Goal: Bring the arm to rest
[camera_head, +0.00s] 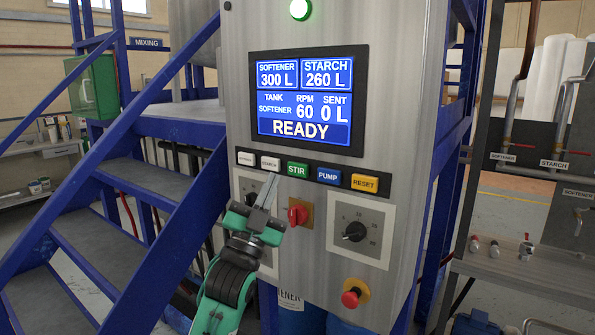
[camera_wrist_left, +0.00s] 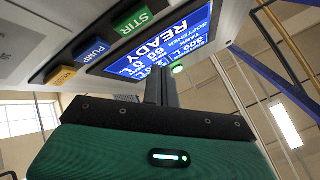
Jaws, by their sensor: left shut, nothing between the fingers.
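My left gripper (camera_head: 265,192) is in front of the control panel (camera_head: 240,110), its shut fingers pointing up just below the white buttons at the left of the button row. Nothing is between the fingers. In the left wrist view the shut fingers (camera_wrist_left: 161,86) point toward the lit screen (camera_wrist_left: 165,45). I cannot tell whether the fingertips touch the panel. The screen (camera_head: 306,100) reads softener 300 L, starch 260 L, 60 RPM, sent 0 L, READY. A green lamp (camera_head: 300,9) is lit above it. My right gripper is not in view.
The panel has stir (camera_head: 298,169), pump (camera_head: 329,176) and reset (camera_head: 364,182) buttons, a red switch (camera_head: 298,215), a black dial (camera_head: 355,231) and a red knob (camera_head: 351,298). Blue stairs (camera_head: 130,215) stand at left. A bench with pipes and valves (camera_head: 520,265) stands at right.

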